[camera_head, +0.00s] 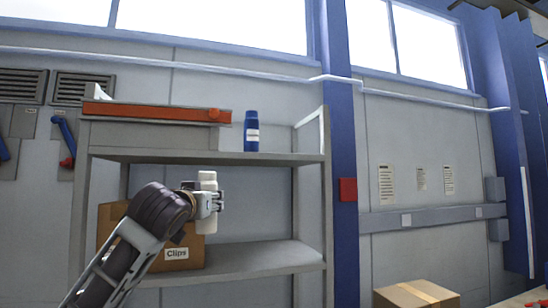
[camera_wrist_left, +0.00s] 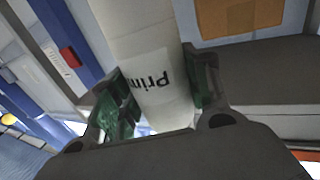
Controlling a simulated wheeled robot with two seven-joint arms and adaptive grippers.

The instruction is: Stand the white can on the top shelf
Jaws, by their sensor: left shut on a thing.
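The white can (camera_head: 207,182) is upright in my left gripper (camera_head: 213,201), in front of the shelf unit and below the level of its top shelf (camera_head: 180,156). In the left wrist view the can (camera_wrist_left: 150,60) fills the space between the two green-padded fingers of the left gripper (camera_wrist_left: 160,100), with part of a printed label showing. The fingers are shut on it. A blue bottle (camera_head: 251,132) with a white label stands on the top shelf near its right end. My right gripper is not in view.
A grey bin with an orange front bar (camera_head: 155,112) takes up the left of the top shelf. A cardboard box (camera_head: 180,250) labelled Clips stands on the lower shelf (camera_head: 260,257). Bare top shelf lies between bin and bottle and right of the bottle. Another box (camera_head: 415,294) sits at bottom right.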

